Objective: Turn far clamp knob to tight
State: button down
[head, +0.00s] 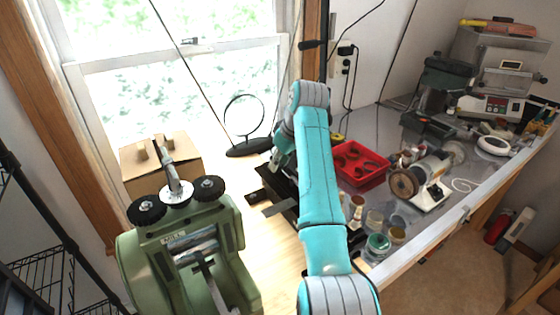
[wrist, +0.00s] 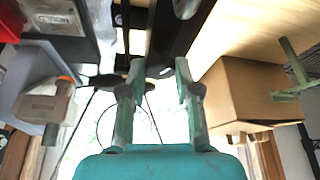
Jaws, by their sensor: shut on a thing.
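My gripper (head: 277,160) is at the far side of the wooden bench, low over a dark metal device (head: 283,184); my arm hides much of it in the head view. In the wrist view the two fingers of my gripper (wrist: 160,70) stand apart, one on each side of a small dark part, which I take to be the far clamp knob (wrist: 160,72). The gripper is shut on it. The knob's shape and its turn angle are too small and dark to tell. The dark device also shows beyond the fingertips in the wrist view (wrist: 170,35).
A green rolling mill (head: 185,250) with two black knobs stands front left. A cardboard box (head: 160,165) is behind it, also right in the wrist view (wrist: 245,90). A black ring stand (head: 248,148) is near the window. A red tray (head: 357,163) and jars lie right of my arm.

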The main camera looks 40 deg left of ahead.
jog(key=m+t, duration=0.1)
jog(key=m, duration=0.3)
jog(key=shift+s+m+t+h, duration=0.15)
jog(key=shift+m+t+h, duration=0.25)
jog(key=m+t+h, duration=0.1)
jog(key=m, duration=0.2)
jog(key=shift+s+a+m, duration=0.1)
jog(key=shift+a+m, duration=0.05)
jog(key=shift+m, duration=0.15)
jog(key=m+h, duration=0.1)
jog(key=m, duration=0.3)
jog(key=shift+a+t, duration=0.15)
jog(key=shift+t, duration=0.25)
jog(key=shift+m+h, duration=0.8)
jog(key=shift+m, duration=0.9)
jog(key=c, duration=0.8)
grip_release()
